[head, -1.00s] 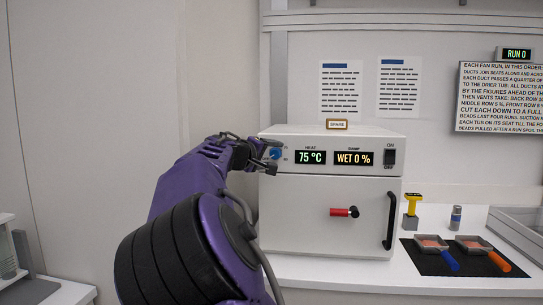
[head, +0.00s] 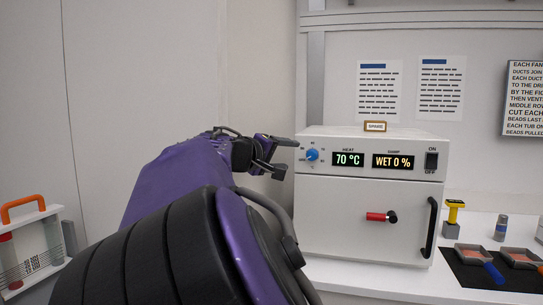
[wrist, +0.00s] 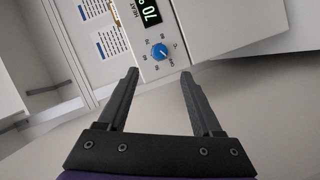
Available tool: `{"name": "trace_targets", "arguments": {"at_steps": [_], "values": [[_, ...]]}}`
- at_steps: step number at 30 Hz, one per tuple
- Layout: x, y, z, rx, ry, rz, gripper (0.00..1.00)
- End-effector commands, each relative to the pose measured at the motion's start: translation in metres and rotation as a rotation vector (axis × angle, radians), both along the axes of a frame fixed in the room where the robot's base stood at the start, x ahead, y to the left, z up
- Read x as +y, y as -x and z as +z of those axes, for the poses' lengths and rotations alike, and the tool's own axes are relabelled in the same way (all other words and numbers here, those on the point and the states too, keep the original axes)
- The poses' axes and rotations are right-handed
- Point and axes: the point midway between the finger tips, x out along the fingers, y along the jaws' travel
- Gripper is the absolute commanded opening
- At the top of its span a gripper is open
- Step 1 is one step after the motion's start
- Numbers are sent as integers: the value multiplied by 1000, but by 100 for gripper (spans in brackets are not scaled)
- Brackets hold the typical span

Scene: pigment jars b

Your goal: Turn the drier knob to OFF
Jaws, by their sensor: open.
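The drier (head: 370,192) is a white box on the counter with a blue heat knob (head: 312,154) at the upper left of its front. In the wrist view the knob (wrist: 159,52) shows beyond and between the fingertips, with a dial scale around it. The heat display (head: 348,159) reads 70 °C and the damp display (head: 393,162) reads WET 0 %. My gripper (head: 284,156) is open and empty, left of the knob and apart from it. It also shows in the wrist view (wrist: 160,75). I cannot read exactly where the knob points.
An ON/OFF rocker switch (head: 431,161) is at the drier's upper right. A red-tipped latch (head: 381,217) and a black door handle (head: 431,228) stick out of its front. A yellow-handled stamp (head: 453,217) and trays on a black mat (head: 470,271) lie to the right.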

Motion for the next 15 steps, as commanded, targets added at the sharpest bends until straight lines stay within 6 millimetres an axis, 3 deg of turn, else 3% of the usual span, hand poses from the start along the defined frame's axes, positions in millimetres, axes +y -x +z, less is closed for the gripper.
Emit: {"name": "trace_targets", "arguments": {"at_steps": [6, 15], "values": [[24, 28, 6, 0, -1, 4, 67], [35, 44, 9, 0, 0, -1, 67]]}}
